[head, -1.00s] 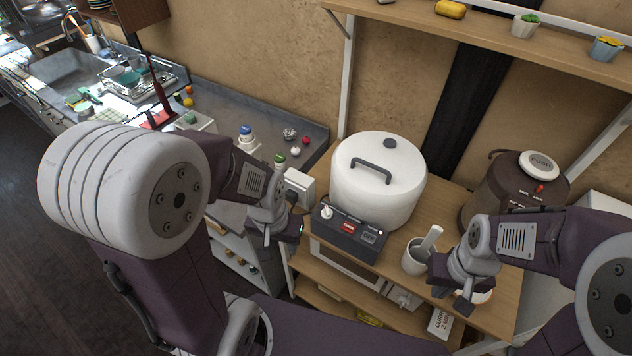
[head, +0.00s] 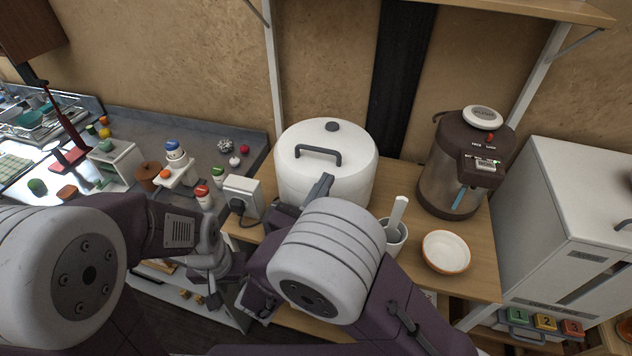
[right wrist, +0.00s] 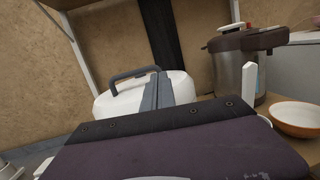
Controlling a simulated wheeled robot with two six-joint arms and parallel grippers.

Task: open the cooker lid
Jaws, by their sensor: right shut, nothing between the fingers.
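The cooker (head: 352,178) is a large white round pot on the wooden shelf top. Its lid (head: 350,145) is shut, with a dark arched handle (head: 318,153) and a round dark knob. My right gripper (head: 324,180) is shut and empty in front of the cooker, below and apart from the handle in the head view. In the right wrist view its grey fingers (right wrist: 156,90) overlap the white cooker beside the handle (right wrist: 130,73). My left gripper (head: 215,290) hangs low at the left; its fingers are too unclear to judge. My right arm hides the cooker's lower front.
A mortar with pestle (head: 395,230), a bowl (head: 446,251) and a brown dispenser (head: 463,165) stand right of the cooker. A white outlet box (head: 243,197) is at its left. A white cabinet (head: 570,210) stands far right. A wooden shelf (head: 520,8) hangs above.

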